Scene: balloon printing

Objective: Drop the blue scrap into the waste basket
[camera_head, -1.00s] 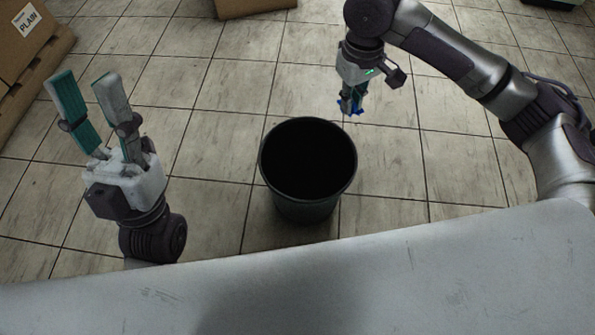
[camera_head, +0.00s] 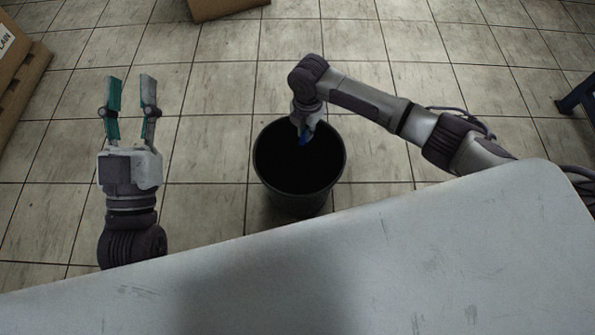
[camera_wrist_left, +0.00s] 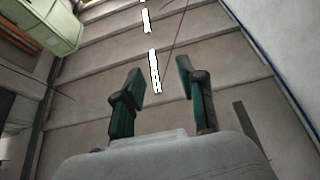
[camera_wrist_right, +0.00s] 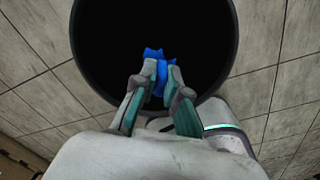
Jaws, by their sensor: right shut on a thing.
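The black waste basket (camera_head: 264,176) stands upright on the floor beyond the table. My right gripper (camera_head: 304,140) is over the far right part of its opening, pointing down. In the right wrist view my right gripper (camera_wrist_right: 161,82) is shut on the crumpled blue scrap (camera_wrist_right: 154,54), with the basket's dark inside (camera_wrist_right: 110,40) behind it. Only a small bit of the blue scrap (camera_head: 303,139) shows in the head view. My left gripper (camera_head: 131,95) is open and empty, left of the basket; its parted fingers also show in the left wrist view (camera_wrist_left: 163,85).
The grey-white table (camera_head: 430,260) fills the near side, its edge close to the basket. Cardboard boxes stand at the far left (camera_head: 22,75) and at the top (camera_head: 228,8). A dark blue stand (camera_head: 577,98) is at the right edge. The tiled floor around the basket is clear.

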